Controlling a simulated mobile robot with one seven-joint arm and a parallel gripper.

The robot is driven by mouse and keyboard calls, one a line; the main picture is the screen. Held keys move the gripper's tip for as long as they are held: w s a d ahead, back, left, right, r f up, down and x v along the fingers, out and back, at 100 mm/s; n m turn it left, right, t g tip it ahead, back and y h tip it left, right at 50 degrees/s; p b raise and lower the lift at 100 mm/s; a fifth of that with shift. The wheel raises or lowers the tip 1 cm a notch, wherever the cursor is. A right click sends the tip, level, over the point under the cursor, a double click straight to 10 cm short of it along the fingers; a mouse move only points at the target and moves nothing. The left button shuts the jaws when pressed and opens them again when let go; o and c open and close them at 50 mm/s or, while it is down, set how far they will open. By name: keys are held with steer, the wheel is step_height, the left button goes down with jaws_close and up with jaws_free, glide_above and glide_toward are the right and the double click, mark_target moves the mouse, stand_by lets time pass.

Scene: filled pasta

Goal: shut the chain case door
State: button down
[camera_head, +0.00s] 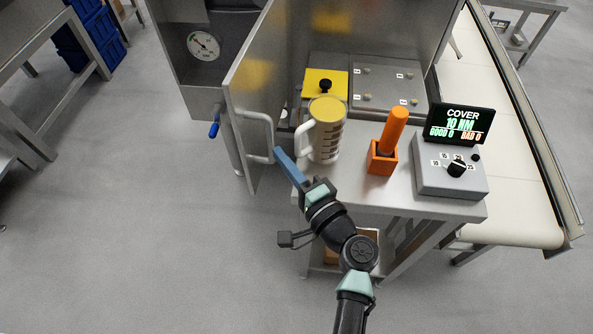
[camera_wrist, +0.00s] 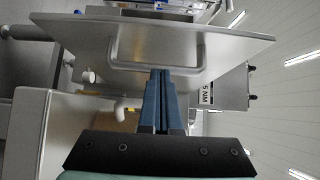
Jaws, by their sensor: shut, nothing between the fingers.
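The chain case door (camera_head: 262,78) is a grey metal panel standing open at the left of the machine. A bent bar handle (camera_head: 272,140) sticks out near its lower free edge. In the wrist view the door (camera_wrist: 75,35) spans the upper part, with its U-shaped handle (camera_wrist: 192,66) in the middle. My gripper (camera_head: 278,152) has blue fingers, shut and empty, with the tips right at the handle bar. In the wrist view the fingertips (camera_wrist: 160,72) overlap the bar; I cannot tell whether they touch it. The door hides part of the case.
A conveyor (camera_head: 515,190) runs along the right. Floor left of the door is clear.

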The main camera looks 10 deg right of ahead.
mark_target(249, 136)
steer(key=w+a, duration=0.2)
steer(key=a, duration=0.1)
steer(key=w+a+p, duration=0.1)
steer(key=shift+a+r, duration=0.1)
steer(key=shift+a, duration=0.05)
stand_by(0.4)
